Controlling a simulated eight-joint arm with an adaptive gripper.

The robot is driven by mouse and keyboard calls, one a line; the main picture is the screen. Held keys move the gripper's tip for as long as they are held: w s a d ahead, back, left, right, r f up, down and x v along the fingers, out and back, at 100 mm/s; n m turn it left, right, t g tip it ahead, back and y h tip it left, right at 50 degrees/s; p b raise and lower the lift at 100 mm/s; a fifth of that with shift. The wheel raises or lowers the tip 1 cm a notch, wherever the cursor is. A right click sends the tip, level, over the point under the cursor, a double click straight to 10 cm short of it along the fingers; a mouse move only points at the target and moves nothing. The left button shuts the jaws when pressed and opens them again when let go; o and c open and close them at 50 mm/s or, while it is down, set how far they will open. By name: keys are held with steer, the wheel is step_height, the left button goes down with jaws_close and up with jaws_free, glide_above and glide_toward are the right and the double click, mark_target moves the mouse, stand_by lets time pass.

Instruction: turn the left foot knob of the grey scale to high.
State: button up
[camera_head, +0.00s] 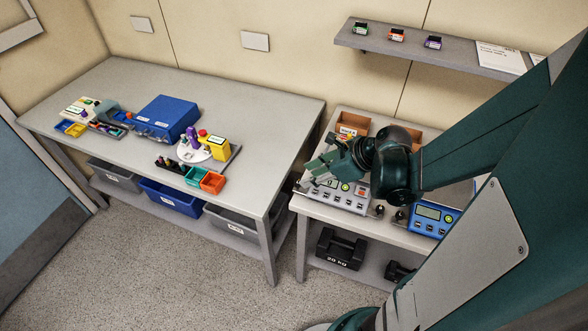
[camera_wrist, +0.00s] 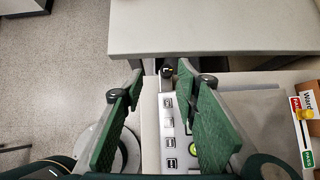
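The grey scale (camera_head: 345,201) sits on the right-hand table, its button panel facing the front. In the wrist view its panel (camera_wrist: 169,135) runs between my fingers. A dark foot knob (camera_wrist: 167,72) shows at the panel's far end, between and slightly beyond my fingertips; this is the left foot knob. In the head view I cannot make it out clearly near my fingers. My gripper (camera_head: 313,172) is over the scale's left end. In the wrist view my gripper (camera_wrist: 160,84) is open, with green pads apart and nothing between them touching. The knob's setting cannot be read.
A blue scale (camera_head: 432,217) stands to the right, close to the grey scale's right foot knob (camera_head: 379,210). An orange-brown bin (camera_head: 352,123) is behind the grey scale. The larger table (camera_head: 240,98) is to the left, across a narrow gap.

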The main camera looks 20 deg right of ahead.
steer(key=w+m+g+h+p, duration=0.1)
steer(key=m+g, duration=0.1)
steer(key=m, duration=1)
steer(key=w+a+m+g+h+p, duration=0.1)
steer(key=m+p, duration=0.1)
steer(key=m, duration=1)
steer(key=w+a+m+g+h+p, duration=0.1)
steer(key=w+m+g+h+p, duration=0.1)
steer(key=m, duration=0.9)
steer(key=shift+r+m+g, duration=0.15)
steer(key=shift+m+g, duration=0.15)
steer(key=shift+m, duration=0.1)
steer(key=n, duration=0.4)
steer(key=w+n+h, duration=0.1)
steer(key=shift+a+r+n+g+p, duration=0.1)
steer(key=shift+r+n+g+p, duration=0.2)
steer(key=shift+r+n, duration=0.1)
steer(key=shift+f, duration=0.1)
steer(key=shift+f+b, duration=0.35)
steer(key=shift+f, duration=3.45)
steer(key=shift+c, duration=0.3)
steer(key=c, duration=0.8)
